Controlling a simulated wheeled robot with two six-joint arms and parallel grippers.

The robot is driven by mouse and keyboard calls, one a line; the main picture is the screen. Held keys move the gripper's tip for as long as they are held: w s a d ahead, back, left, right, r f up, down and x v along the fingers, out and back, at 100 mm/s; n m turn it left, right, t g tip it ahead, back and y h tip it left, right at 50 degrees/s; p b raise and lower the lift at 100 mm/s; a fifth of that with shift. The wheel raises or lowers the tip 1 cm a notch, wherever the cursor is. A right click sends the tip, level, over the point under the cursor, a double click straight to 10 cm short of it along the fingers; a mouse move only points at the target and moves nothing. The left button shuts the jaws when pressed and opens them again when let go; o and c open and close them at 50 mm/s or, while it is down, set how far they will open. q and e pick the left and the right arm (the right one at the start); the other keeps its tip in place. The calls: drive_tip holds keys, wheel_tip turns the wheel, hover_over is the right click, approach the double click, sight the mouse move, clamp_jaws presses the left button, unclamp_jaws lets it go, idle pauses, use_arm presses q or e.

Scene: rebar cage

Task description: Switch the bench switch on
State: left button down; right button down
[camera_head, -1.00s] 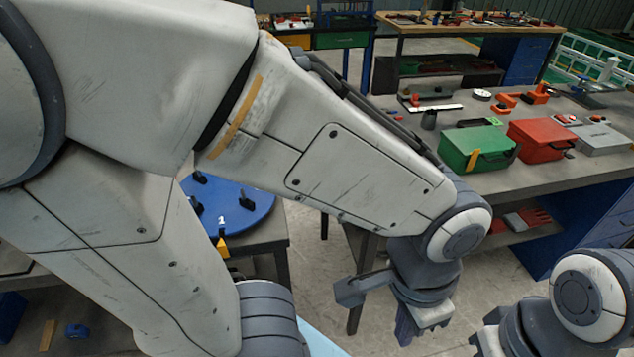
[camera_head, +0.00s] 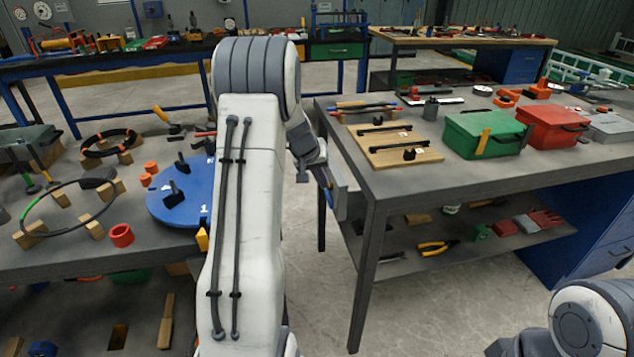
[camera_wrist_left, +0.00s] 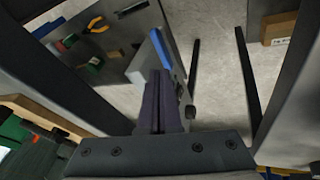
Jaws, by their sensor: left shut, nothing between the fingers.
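My left gripper (camera_head: 323,178) hangs beside the left end of the right-hand workbench (camera_head: 385,187), partly hidden behind my forearm. In the left wrist view its dark fingers (camera_wrist_left: 160,100) are together and empty. A pale box with a blue side (camera_wrist_left: 150,58) shows just beyond the fingertips; I cannot tell whether they touch. In the head view a light grey plate-like piece (camera_head: 339,192) shows by the gripper, at the bench end. I cannot make out a switch lever or its position. Only part of my right arm shows at the lower right; its gripper is out of view.
The bench carries a wooden board (camera_head: 385,147), a green case (camera_head: 485,134) and a red case (camera_head: 550,127). Pliers (camera_head: 437,247) lie on its lower shelf. A left table holds a blue disc (camera_head: 170,205). Open floor lies between the tables.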

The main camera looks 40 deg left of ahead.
use_arm(q)
drive_tip(key=w+a+n+t, duration=0.1)
drive_tip(key=a+n, duration=0.1)
drive_tip(key=a, duration=1.1)
drive_tip(key=shift+w+f+t+y, duration=0.25)
drive_tip(key=shift+f+t+y, duration=0.05)
drive_tip(key=shift+f+t, duration=0.1)
drive_tip(key=w+d+f+p, duration=0.1)
drive_tip(key=w+d+f, duration=0.1)
drive_tip(key=w+f, duration=0.6)
drive_tip(key=shift+w+d+f, duration=0.35)
drive_tip(key=shift+w+d, duration=0.05)
